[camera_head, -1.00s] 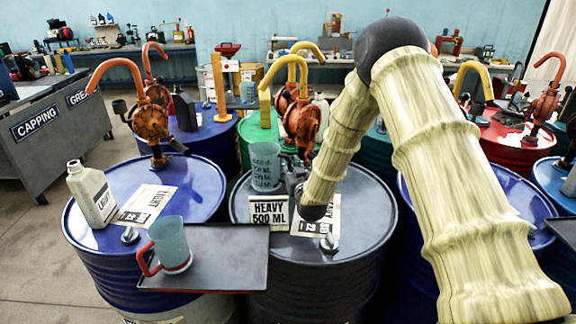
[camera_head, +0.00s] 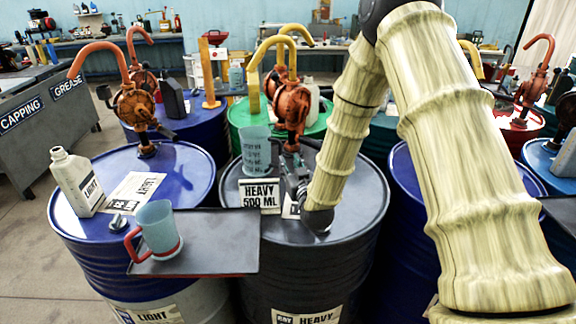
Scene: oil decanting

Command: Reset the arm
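My arm comes in from the right in the head view and bends down over the dark grey HEAVY drum (camera_head: 350,205). My gripper (camera_head: 286,158) is small and partly hidden at the pump on that drum, near the measuring beaker (camera_head: 256,150). Its fingers cannot be told apart from the pump parts, so I cannot see whether it is open or shut. The translucent beaker stands upright on the drum behind the HEAVY 500 ML sign (camera_head: 260,195). The orange hand pump (camera_head: 292,106) with a yellow spout stands on the same drum.
A black tray (camera_head: 215,250) holds a red-handled jug (camera_head: 159,230). A blue LIGHT drum (camera_head: 195,185) carries a white bottle (camera_head: 76,182) and another pump (camera_head: 134,108). More drums with pumps crowd behind and to the right. Open floor shows at the lower left.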

